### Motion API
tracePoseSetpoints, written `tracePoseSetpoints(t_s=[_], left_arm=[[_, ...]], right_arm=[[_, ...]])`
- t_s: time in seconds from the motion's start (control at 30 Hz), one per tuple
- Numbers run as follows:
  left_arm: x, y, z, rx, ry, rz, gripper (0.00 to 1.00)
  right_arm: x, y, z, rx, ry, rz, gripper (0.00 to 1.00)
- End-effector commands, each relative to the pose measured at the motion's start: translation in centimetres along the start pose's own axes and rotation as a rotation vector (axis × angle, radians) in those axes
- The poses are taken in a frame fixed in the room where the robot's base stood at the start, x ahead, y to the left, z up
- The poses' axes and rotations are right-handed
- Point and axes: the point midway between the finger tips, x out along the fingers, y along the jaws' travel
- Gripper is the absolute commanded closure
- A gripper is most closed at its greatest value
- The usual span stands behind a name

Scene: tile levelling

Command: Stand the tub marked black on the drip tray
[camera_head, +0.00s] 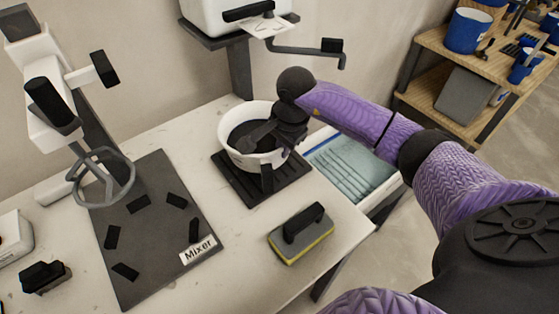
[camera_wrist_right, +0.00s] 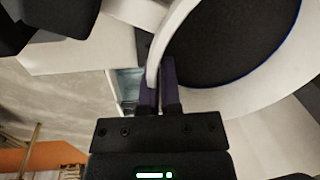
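A white tub (camera_head: 227,147) with black contents is at the dark ridged drip tray (camera_head: 287,190) on the bench. It appears upright over the tray; I cannot tell whether its base touches it. No marking on it is readable. My right gripper (camera_head: 272,140) is at the tub's right side, partly hidden by its own wrist. In the right wrist view the tub's white rim (camera_wrist_right: 178,28) runs between the two close fingers (camera_wrist_right: 160,88), which appear shut on it. The black contents (camera_wrist_right: 235,35) show beside them. My left gripper is not in view.
A dark mat (camera_head: 150,240) labelled Mixer lies left, with several black pads, under a stand with a grey ring (camera_head: 103,178). A yellow-grey sponge float (camera_head: 301,234) lies in front of the tray. A blue-tinted bin (camera_head: 352,165) and a wooden shelf (camera_head: 490,75) stand right.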

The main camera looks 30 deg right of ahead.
Motion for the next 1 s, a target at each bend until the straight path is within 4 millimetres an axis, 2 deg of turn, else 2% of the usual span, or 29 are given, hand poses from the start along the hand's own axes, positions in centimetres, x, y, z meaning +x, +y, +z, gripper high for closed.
tracePoseSetpoints(t_s=[0.3, 0.6, 0.8, 1.0], left_arm=[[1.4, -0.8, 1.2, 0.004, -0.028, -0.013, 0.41], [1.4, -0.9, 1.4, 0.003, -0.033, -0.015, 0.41], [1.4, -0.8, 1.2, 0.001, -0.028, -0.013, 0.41], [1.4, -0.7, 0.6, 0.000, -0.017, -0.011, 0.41]], right_arm=[[4.6, 0.7, 0.0, 0.000, -0.001, -0.002, 1.00], [4.7, 0.6, -0.1, -0.001, 0.002, -0.005, 1.00], [4.7, 0.7, 0.0, -0.001, 0.002, -0.002, 0.61], [4.7, 0.7, 0.0, -0.001, 0.002, -0.002, 0.61]])
